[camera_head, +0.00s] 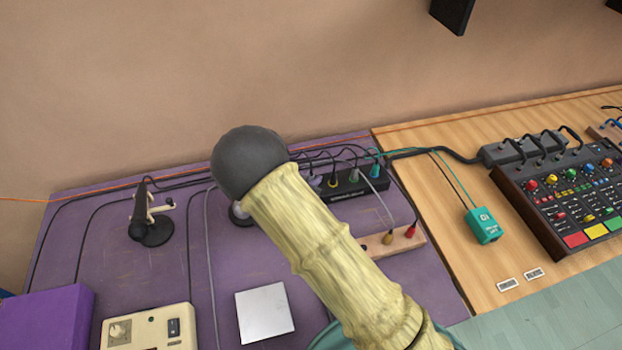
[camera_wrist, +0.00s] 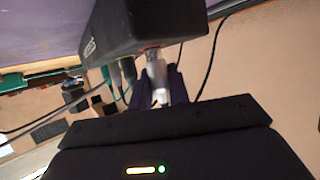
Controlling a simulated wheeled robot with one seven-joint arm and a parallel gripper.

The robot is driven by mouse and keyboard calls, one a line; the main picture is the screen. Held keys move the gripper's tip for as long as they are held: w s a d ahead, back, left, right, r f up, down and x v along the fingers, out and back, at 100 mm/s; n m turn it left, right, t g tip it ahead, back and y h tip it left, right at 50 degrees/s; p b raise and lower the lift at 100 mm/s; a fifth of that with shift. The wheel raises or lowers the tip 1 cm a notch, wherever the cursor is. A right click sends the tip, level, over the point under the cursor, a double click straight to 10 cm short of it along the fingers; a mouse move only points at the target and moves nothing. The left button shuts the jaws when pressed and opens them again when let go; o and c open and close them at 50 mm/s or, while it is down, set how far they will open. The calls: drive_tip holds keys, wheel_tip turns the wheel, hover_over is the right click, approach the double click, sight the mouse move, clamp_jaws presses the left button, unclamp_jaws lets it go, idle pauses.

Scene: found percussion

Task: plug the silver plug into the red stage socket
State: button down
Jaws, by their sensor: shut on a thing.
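My gripper (camera_wrist: 160,82) is shut on the silver plug (camera_wrist: 158,75) in the wrist view. The plug stands between the dark fingers, its front end against or very close to a red-edged opening, the red socket (camera_wrist: 151,48), on the face of a black power strip (camera_wrist: 150,24). I cannot tell how deep the plug sits, as the motion blur and the plug hide the opening. In the head view the black strip (camera_head: 356,187) lies on the purple table with several plugs in it. My gripper and the silver plug cannot be made out there.
Other plugs and cables (camera_wrist: 128,70) sit close left of the held plug. A wooden strip (camera_head: 400,243) with a red plug lies in front of the black strip. A teal box (camera_head: 482,226) and a mixer (camera_head: 568,192) stand right. Loose cables cross the purple table (camera_head: 105,255).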

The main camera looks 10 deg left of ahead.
drive_tip(key=shift+f+b, duration=0.4)
drive_tip(key=shift+f, duration=0.25)
drive_tip(key=c, duration=1.3)
unclamp_jaws()
drive_tip(key=shift+o, duration=0.2)
drive_tip(key=b+v, duration=0.1)
drive_tip(key=v, duration=1.6)
drive_tip(key=shift+s, duration=0.25)
